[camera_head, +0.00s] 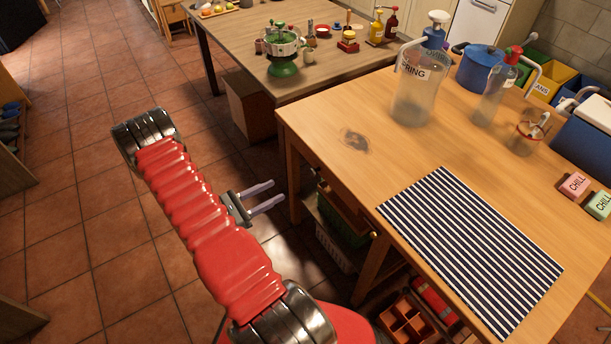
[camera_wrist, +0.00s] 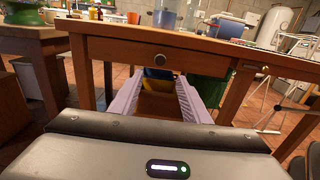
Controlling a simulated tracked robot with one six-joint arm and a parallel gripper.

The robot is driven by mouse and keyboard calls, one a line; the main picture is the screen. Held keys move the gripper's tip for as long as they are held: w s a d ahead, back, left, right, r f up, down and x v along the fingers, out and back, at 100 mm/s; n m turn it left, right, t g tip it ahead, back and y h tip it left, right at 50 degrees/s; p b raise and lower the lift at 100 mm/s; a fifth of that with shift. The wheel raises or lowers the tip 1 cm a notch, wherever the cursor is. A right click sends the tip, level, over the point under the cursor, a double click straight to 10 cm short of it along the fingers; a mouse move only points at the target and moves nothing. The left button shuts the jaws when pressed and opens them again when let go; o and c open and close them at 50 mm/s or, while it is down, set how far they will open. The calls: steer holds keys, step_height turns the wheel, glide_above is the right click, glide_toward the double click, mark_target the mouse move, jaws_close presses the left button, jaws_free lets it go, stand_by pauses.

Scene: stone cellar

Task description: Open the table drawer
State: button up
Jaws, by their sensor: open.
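The wooden table (camera_head: 330,122) has a drawer front (camera_wrist: 120,53) under its top, flush with the frame in the wrist view. A dark round knob (camera_wrist: 160,60) sits at the middle of the drawer front. My gripper (camera_head: 278,191) is open and empty, its two pale fingers parallel and pointing at the table's front side, clear of it. In the wrist view my gripper (camera_wrist: 158,84) has its fingers below the knob, one to each side. In the head view the drawer front is mostly hidden under the table's edge.
A striped mat (camera_head: 470,250), a large clear bottle (camera_head: 415,95) and a blue pot (camera_head: 480,68) stand on the tabletop. Under the table are crates, one a red box with compartments (camera_head: 405,320). A second table (camera_head: 300,75) stands behind. The tiled floor at left is clear.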

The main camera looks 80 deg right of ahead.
mark_target(311, 172)
steer(key=x, duration=1.3)
steer(key=shift+s+d, duration=0.25)
steer(key=shift+c, duration=0.4)
jaws_close()
